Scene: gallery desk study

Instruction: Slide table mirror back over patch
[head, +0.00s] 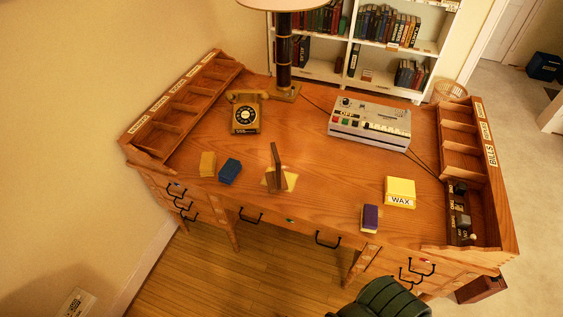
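The table mirror (277,165) stands upright near the front middle of the desk, seen nearly edge-on as a thin brown panel. A pale yellow patch (291,181) lies on the desk top around its foot and shows on both sides of it. The mirror appears to stand over part of the patch, and its base hides some of it. Neither of my grippers is in view.
The wooden desk (330,205) also holds a blue block (230,171), a tan block (207,164), a yellow WAX box (400,192), a purple block (370,218), a telephone (246,112), a grey machine (370,122) and a lamp (284,55). Desk behind the mirror is clear.

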